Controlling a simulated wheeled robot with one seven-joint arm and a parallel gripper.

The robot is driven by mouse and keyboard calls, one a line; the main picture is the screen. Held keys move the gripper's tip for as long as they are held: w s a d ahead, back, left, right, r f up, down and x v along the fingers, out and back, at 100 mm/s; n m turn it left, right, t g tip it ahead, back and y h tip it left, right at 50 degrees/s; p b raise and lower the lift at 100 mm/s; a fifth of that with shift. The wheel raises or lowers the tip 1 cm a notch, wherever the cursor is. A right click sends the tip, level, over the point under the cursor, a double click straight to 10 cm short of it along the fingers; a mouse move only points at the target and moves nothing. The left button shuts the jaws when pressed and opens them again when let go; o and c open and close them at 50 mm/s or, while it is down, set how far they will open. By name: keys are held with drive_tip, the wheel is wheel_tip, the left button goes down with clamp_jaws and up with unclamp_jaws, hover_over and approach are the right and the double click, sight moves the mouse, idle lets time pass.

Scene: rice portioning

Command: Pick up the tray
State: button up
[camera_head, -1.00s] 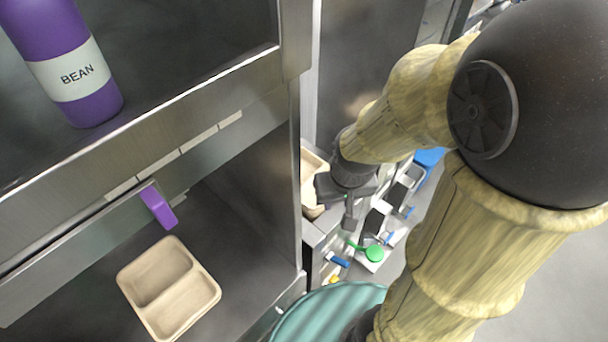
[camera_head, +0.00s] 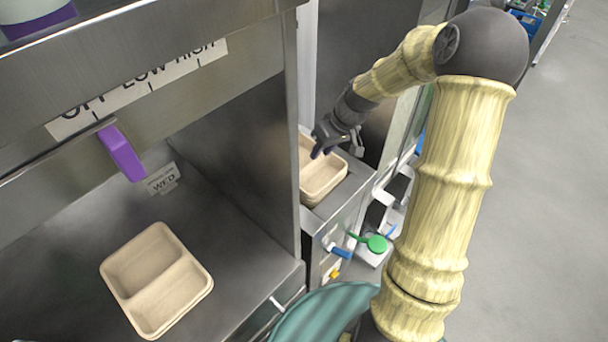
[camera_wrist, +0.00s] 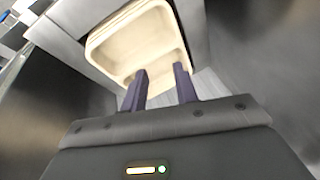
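A beige two-compartment tray (camera_head: 324,176) sits on a metal counter past the partition, perhaps on a stack. In the wrist view the tray (camera_wrist: 127,42) lies beyond my fingertips. A second beige tray (camera_head: 157,282) stands on the metal shelf at lower left. My gripper (camera_head: 318,151) is over the edge of the counter tray. In the wrist view my gripper (camera_wrist: 161,72) has two purple fingers apart with nothing between them clearly held. I cannot tell whether the fingertips touch the tray.
A metal partition (camera_head: 266,158) stands between the two trays. A purple lever (camera_head: 121,153) hangs from the dispenser above the shelf. A teal round bin (camera_head: 325,318) is at the bottom. Green and blue handled items (camera_head: 375,243) lie right of the counter.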

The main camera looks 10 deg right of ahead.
drive_tip(key=w+d+f+n+t+y+b, duration=0.1)
drive_tip(key=w+d+f+t+y+b, duration=0.2)
drive_tip(key=w+d, duration=0.6)
drive_tip(key=shift+w+d+y+b, duration=0.3)
drive_tip(key=shift+w+y, duration=0.3)
drive_tip(key=shift+w, duration=0.25)
drive_tip(key=p+x, duration=0.1)
drive_tip(key=x, duration=0.5)
drive_tip(key=shift+r, duration=0.1)
drive_tip(key=shift+w+a+f, duration=0.25)
drive_tip(key=shift+f, duration=0.05)
